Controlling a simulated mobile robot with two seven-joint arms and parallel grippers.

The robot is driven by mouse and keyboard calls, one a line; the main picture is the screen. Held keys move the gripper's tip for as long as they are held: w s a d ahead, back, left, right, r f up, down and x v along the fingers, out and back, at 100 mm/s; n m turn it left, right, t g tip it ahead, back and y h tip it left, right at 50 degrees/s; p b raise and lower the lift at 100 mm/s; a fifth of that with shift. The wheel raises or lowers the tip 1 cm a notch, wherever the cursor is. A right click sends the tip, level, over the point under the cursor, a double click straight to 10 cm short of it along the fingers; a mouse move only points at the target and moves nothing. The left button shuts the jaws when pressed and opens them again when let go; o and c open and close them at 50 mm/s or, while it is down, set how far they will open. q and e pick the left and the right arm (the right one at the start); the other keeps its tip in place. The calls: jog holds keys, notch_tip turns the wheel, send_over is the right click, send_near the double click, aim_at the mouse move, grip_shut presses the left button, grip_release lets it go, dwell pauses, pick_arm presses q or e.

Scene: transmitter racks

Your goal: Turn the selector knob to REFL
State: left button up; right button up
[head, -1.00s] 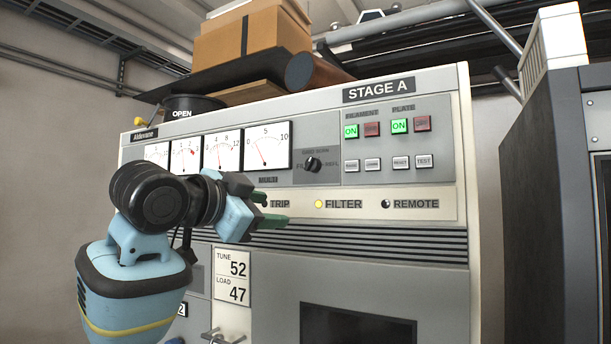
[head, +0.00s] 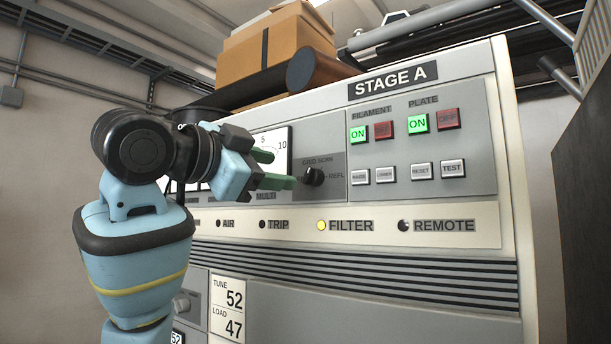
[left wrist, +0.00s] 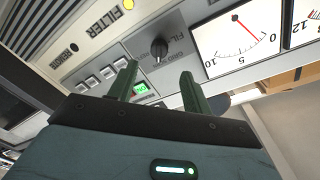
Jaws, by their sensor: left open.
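The selector knob (head: 313,176) is a small black knob on the grey panel of the STAGE A cabinet, between a dial meter and the lit buttons. The label REFL (head: 336,176) is printed to its right. In the left wrist view the knob (left wrist: 159,49) lies ahead of the fingers, between their lines. My left gripper (head: 276,169) has green fingers, is open and empty, and is just left of the knob in the head view. In the left wrist view, the fingers (left wrist: 158,85) are apart with the knob beyond their tips. My right gripper is not in view.
Green and red buttons (head: 418,123) and several white buttons (head: 421,171) are right of the knob. A yellow FILTER lamp (head: 321,225) is lit below. A meter (head: 273,143) is partly hidden behind the left gripper. A cardboard box (head: 275,45) sits on top of the cabinet.

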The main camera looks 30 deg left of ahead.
aim_at(306, 176)
pick_arm(q)
jog(key=w, duration=0.5)
jog(key=w+d, duration=0.1)
jog(key=w, duration=0.1)
jog(key=shift+w+d, duration=0.1)
jog(key=shift+w, duration=0.25)
jog(key=shift+c, duration=0.2)
jog(key=c, duration=0.9)
jog(key=shift+f, duration=0.1)
